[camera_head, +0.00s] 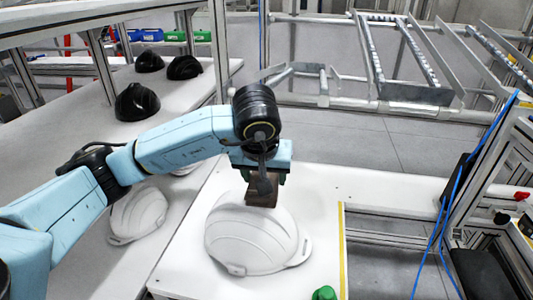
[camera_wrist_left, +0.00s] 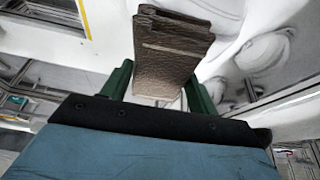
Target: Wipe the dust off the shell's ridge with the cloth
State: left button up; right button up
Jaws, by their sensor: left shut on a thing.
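The white helmet shell (camera_head: 250,243) sits dome up on the white table in the head view. Its ridge runs over the dome; any dust on it is too faint to make out. My left gripper (camera_head: 264,178) is over the far top side of the shell, pointing down. It is shut on the brown cloth (camera_head: 262,192), a folded pad that also shows between the green fingers in the left wrist view (camera_wrist_left: 168,50). The cloth's lower edge is at the shell's top edge in the picture; I cannot tell whether they touch. My right gripper is not in view.
A second white shell (camera_head: 138,214) lies on the bench to the left, partly behind my left arm. Several black shells (camera_head: 137,102) stand farther back there. A green object (camera_head: 323,293) is at the table's near edge. Blue cables (camera_head: 450,195) hang by a frame at the right.

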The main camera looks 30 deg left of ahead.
pick_arm(q)
jog(key=shift+r, duration=0.6)
jog(key=shift+r+p, duration=0.65)
jog(key=shift+r, duration=0.1)
jog(key=shift+r+p, duration=0.35)
jog(key=shift+r, duration=0.3)
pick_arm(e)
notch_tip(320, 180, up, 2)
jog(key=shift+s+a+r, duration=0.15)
